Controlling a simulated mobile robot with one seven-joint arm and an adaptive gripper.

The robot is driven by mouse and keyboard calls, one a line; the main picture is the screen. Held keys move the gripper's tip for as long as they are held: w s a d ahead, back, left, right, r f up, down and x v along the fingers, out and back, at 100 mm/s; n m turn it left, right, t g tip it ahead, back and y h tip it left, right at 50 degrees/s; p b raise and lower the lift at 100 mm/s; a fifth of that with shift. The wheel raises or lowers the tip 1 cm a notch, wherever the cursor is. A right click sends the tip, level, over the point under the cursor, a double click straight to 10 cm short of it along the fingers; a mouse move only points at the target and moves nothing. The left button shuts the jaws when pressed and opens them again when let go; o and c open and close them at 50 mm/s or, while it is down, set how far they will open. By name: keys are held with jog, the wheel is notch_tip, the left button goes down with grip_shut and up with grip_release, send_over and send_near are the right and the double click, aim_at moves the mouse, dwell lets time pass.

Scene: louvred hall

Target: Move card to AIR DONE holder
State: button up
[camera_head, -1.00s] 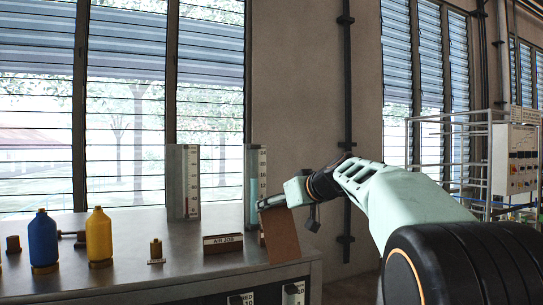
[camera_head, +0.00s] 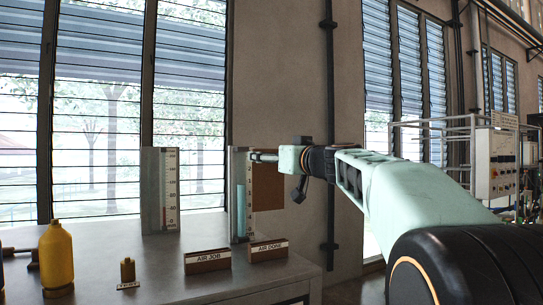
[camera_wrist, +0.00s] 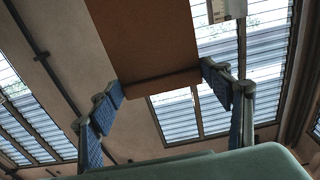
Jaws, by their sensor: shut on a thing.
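My gripper (camera_head: 263,156) is shut on a brown card (camera_head: 269,188) and holds it up by its edge. The card hangs above and behind the AIR DONE holder (camera_head: 268,250) in the picture, clear of it. In the wrist view the card (camera_wrist: 146,38) fills the upper middle, its near edge between the blue-padded fingers. The AIR DONE holder is a small brown block with a white label at the right end of the bench top. The AIR JOB holder (camera_head: 208,262) stands just left of it and looks empty.
Two upright scale gauges stand behind the holders: a grey one (camera_head: 160,190) and one with a blue column (camera_head: 241,195), close beside the card. A small brass-coloured weight (camera_head: 127,270) and a yellow bottle (camera_head: 56,258) stand left on the grey bench (camera_head: 95,235).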

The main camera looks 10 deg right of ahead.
aim_at(269, 182)
notch_tip(269, 182, down, 5)
jog(key=b, duration=0.3)
jog(key=shift+f+b, duration=0.15)
jog(key=shift+b, duration=0.15)
jog(key=shift+f+b, duration=0.7)
jog(key=shift+b, duration=0.25)
jog(key=shift+f+b, duration=0.25)
jog(key=shift+b, duration=0.25)
jog(key=shift+r, duration=0.15)
jog(key=shift+b, duration=0.4)
